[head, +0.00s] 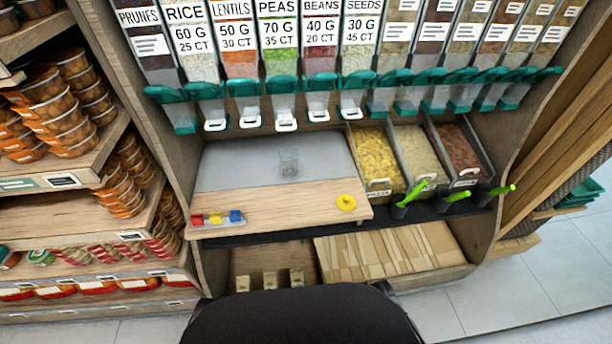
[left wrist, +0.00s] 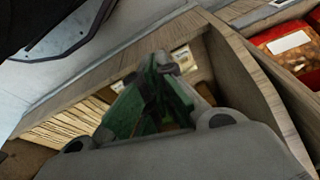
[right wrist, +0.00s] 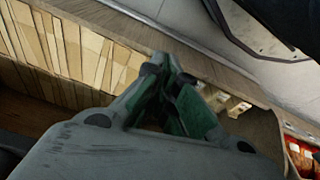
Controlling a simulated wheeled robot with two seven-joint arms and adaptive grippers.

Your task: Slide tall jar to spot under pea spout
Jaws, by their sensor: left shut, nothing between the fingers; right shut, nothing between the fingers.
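A clear, empty-looking jar (head: 288,162) stands upright on the grey part of the counter (head: 225,172). In the head view it is just below the pea dispenser's spout (head: 285,115), which has a white handle; I cannot tell whether it is straight beneath it. My left gripper (left wrist: 165,70) is shut and empty in the left wrist view, in front of the lower shelf. My right gripper (right wrist: 168,68) is shut and empty in the right wrist view, near the paper bags. Both are away from the jar, and neither shows in the head view.
A yellow round piece (head: 346,203) and small red, yellow and blue pieces (head: 217,218) lie on the counter's wooden front. Open food bins (head: 375,160) with green-handled scoops (head: 416,192) stand to the right. The counter around the jar is clear.

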